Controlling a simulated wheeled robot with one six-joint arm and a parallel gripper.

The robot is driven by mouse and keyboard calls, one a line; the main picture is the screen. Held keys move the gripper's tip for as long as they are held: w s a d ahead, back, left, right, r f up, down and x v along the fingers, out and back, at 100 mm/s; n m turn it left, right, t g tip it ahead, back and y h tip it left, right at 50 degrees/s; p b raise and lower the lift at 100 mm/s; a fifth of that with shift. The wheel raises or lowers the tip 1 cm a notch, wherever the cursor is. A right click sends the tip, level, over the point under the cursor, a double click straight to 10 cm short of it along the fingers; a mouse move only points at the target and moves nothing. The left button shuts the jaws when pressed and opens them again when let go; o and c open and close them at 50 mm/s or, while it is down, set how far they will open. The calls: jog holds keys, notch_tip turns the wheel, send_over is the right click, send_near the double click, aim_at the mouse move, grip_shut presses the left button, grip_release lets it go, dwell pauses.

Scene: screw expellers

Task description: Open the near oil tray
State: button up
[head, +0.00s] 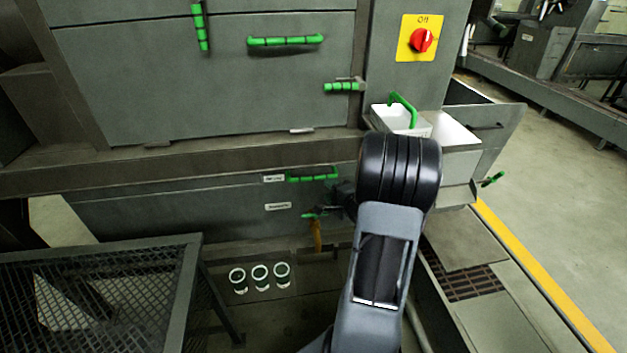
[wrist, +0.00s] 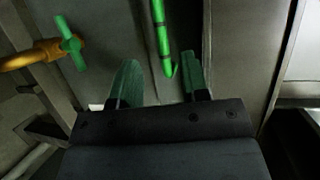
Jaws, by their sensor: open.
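The oil tray is the long grey drawer-like front (head: 150,215) low on the machine in the head view. A green bar handle (head: 312,176) sits near its top edge, beside small white labels too small to read. In the wrist view the green handle (wrist: 160,35) runs down from the top edge and its lower end lies between my two green fingers. My gripper (wrist: 159,78) is open, with a finger on each side of that handle end; I cannot tell whether either touches it. In the head view my arm's black wrist hides most of the gripper.
A yellow pipe (wrist: 30,56) with a green valve handle (wrist: 69,43) is left of the fingers. A white bin with a green handle (head: 403,108) stands right of the machine. A mesh table (head: 100,290) is at lower left.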

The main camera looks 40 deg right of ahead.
aim_at(313, 178)
jog(key=w, duration=0.3)
jog(key=w+f+b, duration=0.1)
jog(key=w, duration=0.2)
jog(key=w+f, duration=0.1)
jog(key=w, duration=0.3)
jog(key=shift+d, duration=0.25)
jog(key=shift+c, duration=0.2)
grip_shut()
